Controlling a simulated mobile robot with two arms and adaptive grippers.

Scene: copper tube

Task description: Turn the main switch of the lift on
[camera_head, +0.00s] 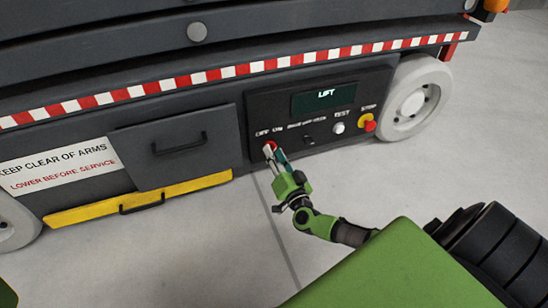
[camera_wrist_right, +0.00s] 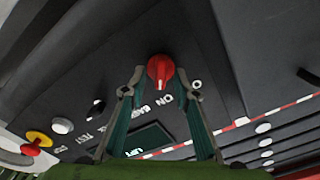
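The red main switch (camera_head: 269,146) sits at the left end of the lift's dark control panel (camera_head: 256,110), below lettering that seems to read OFF and ON. In the right wrist view the red knob (camera_wrist_right: 160,68) is near the middle, with a small pale mark at its lower edge. My right gripper (camera_head: 275,152) reaches the panel from below. In the wrist view its two fingers (camera_wrist_right: 161,76) are spread on either side of the knob, with small gaps visible. Whether either finger touches it is unclear. My left gripper is not in view.
A display reading LIFT (camera_head: 325,97), a small black switch (camera_head: 308,139), a white button (camera_head: 338,128) and a red-and-yellow stop button (camera_head: 368,122) lie right of the switch. A grey drawer (camera_head: 180,150) is on the left. The floor (camera_head: 210,250) in front is clear.

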